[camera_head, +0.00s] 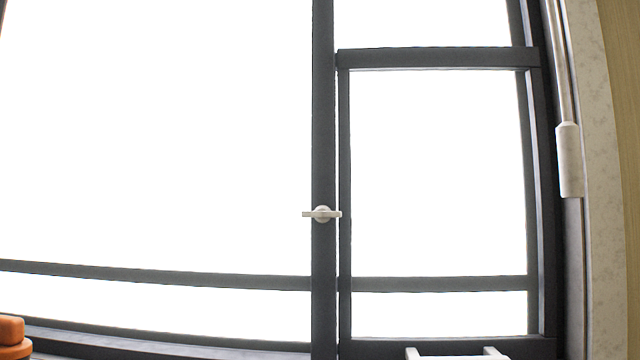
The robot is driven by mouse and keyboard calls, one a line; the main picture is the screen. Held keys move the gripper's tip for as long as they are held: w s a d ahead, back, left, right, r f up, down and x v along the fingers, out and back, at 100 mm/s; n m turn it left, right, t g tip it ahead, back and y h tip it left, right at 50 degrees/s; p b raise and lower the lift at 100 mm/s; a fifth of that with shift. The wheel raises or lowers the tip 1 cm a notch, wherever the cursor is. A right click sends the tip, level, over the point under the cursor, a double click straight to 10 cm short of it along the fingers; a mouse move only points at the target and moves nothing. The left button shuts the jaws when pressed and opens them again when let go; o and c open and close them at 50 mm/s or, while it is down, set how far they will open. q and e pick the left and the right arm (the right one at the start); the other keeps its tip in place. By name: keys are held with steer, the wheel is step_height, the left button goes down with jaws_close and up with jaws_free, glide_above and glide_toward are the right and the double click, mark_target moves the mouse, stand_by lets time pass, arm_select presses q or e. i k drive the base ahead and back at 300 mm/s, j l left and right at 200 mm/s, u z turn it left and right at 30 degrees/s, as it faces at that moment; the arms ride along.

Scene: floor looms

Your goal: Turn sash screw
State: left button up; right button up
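The sash screw (322,213) is a small pale fitting with a rounded middle and a flat crosswise handle. It sits on the dark vertical window post (324,130) near the middle of the head view. Its handle lies about level, with its ends reaching past both sides of the post. Nothing touches it. I see no gripper that I can make out for sure.
A dark-framed sash (440,58) fills the right part of the window. A white rod with a thick grip (570,160) hangs at right. An orange object (12,335) is at lower left. A white two-pronged shape (455,357), cut off below, cannot be identified.

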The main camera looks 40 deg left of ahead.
mark_target(322, 214)
steer(key=u, duration=1.2)
